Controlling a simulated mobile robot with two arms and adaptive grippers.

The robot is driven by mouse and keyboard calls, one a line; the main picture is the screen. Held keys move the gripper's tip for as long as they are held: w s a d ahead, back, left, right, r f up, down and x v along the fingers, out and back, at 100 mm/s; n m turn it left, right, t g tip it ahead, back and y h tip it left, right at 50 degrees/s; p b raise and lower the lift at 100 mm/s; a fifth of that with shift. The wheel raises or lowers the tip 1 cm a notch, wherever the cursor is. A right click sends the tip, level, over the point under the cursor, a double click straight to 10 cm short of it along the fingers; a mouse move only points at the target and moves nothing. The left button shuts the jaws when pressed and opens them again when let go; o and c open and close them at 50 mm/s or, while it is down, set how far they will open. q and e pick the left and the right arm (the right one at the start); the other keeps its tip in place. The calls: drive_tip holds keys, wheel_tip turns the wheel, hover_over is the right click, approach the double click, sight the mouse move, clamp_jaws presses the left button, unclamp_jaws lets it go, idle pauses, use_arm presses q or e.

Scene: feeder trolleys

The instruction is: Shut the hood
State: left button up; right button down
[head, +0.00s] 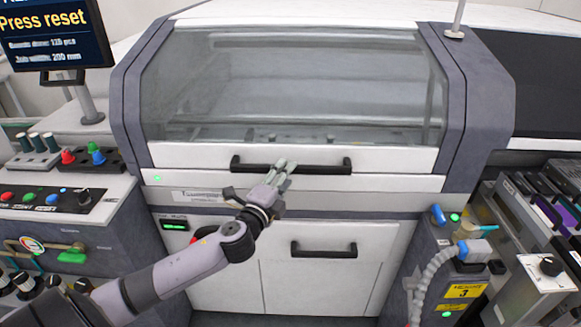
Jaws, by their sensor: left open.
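The hood (295,85) is a clear window in a grey frame with a white lower rail, in the middle of the head view. Its lower rail sits close above the white machine front, with a thin line between them. A black bar handle (325,169) runs along that rail. My left gripper (281,168) is open at the left part of this handle, its fingers overlapping the bar. I cannot tell whether they touch it. The gripper hides a short piece of the handle. My right gripper is not in view.
A lower cabinet door with a black handle (323,250) is below. A screen (52,35) reading "Press reset" and a button panel (55,199) stand at left. A blue-ended hose (432,270) and feeder units (540,215) crowd the right side.

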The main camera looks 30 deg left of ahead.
use_arm(q)
drive_tip(key=shift+w+a, duration=0.15)
drive_tip(key=shift+w, duration=0.75)
drive_tip(key=shift+w+a, duration=0.1)
drive_tip(key=shift+w, duration=0.8)
drive_tip(key=shift+c, duration=0.2)
clamp_jaws()
